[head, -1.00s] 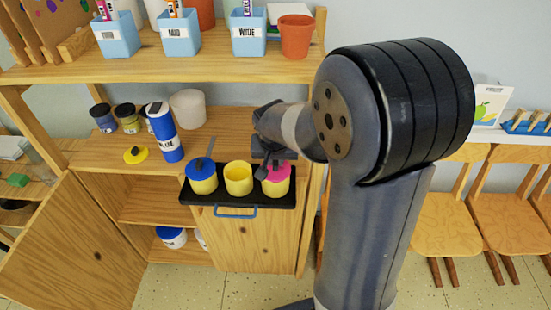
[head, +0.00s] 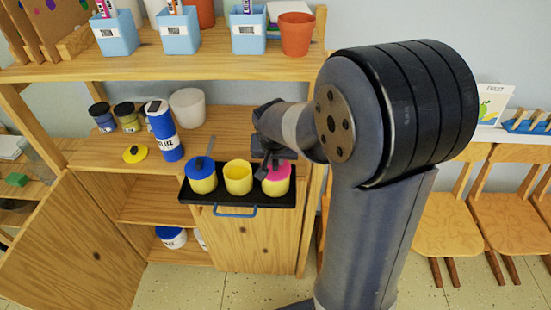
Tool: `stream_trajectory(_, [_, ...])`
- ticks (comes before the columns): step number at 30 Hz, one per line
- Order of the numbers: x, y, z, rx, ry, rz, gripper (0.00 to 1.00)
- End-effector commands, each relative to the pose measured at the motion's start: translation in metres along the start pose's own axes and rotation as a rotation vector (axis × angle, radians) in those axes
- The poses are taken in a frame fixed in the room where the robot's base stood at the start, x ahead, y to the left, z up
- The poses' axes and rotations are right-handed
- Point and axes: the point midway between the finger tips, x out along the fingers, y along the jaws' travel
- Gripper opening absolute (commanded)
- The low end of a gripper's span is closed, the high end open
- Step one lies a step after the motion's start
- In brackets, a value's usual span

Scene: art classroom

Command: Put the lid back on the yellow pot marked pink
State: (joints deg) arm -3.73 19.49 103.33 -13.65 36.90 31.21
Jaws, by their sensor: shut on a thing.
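My gripper (head: 270,165) reaches down over the right end of a black tray and is shut on the pink lid (head: 279,175). The pink lid sits at the mouth of the right yellow pot (head: 276,187); whether it is fully seated cannot be told. The gripper hides part of the lid and its knob. No pink marking is readable on the pot from here. The middle yellow pot (head: 238,186) is open. The left yellow pot (head: 203,185) wears a blue lid (head: 200,167).
The black tray (head: 228,210) has a blue handle at its front. Several jars and a white tub (head: 188,107) stand behind. A cabinet door (head: 72,245) hangs open.

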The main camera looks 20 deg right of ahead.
Motion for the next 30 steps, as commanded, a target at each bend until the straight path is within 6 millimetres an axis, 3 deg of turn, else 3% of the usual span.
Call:
stream_trajectory(11, [0.0,0.0,0.0,0.0,0.0,0.0,0.0])
stream_trajectory(12, [0.0,0.0,0.0,0.0,0.0,0.0,0.15])
stream_trajectory(18, [0.0001,0.0,0.0001,0.0,0.0,0.0,0.31])
stream_trajectory(21, [0.0001,0.0,0.0001,0.0,0.0,0.0,0.39])
stream_trajectory(26, [0.0002,0.0,0.0002,0.0,0.0,0.0,0.4])
stream_trajectory(30, [0.0002,0.0,0.0002,0.0,0.0,0.0,0.51])
